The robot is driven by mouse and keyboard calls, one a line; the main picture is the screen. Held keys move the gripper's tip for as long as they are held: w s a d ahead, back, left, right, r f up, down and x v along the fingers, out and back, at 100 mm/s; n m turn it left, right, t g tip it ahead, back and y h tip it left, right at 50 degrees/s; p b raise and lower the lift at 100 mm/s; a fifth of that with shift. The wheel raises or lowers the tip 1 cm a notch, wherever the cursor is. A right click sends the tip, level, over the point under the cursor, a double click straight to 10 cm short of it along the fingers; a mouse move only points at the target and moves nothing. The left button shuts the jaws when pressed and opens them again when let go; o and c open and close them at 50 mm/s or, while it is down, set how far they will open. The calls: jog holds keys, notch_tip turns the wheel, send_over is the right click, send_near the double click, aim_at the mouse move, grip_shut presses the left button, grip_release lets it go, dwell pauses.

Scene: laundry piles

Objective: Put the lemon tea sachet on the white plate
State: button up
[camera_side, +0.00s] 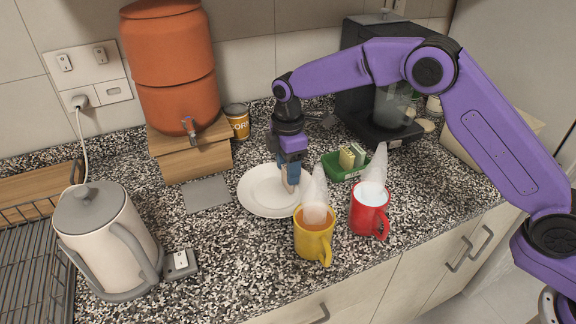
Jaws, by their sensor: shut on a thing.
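The white plate (262,201) lies on the speckled counter near the middle of the view. My purple arm reaches in from the right and points down. My gripper (290,186) is over the right part of the plate, shut on a small pale beige sachet (291,178). The sachet is mostly hidden by the fingers, and its label cannot be read. Its lower end is close to the plate; I cannot tell whether it touches.
A yellow mug (313,240) and a red mug (370,212), both steaming, stand close to the right. A green basket (341,174) holds more sachets behind them. A kettle (105,235) is at left, an orange dispenser (165,70) at back. Counter left of the plate is fairly clear.

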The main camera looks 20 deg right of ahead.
jog(key=shift+f, duration=0.15)
jog(key=o, duration=1)
notch_tip(320, 180, up, 12)
jog(key=shift+r, duration=0.2)
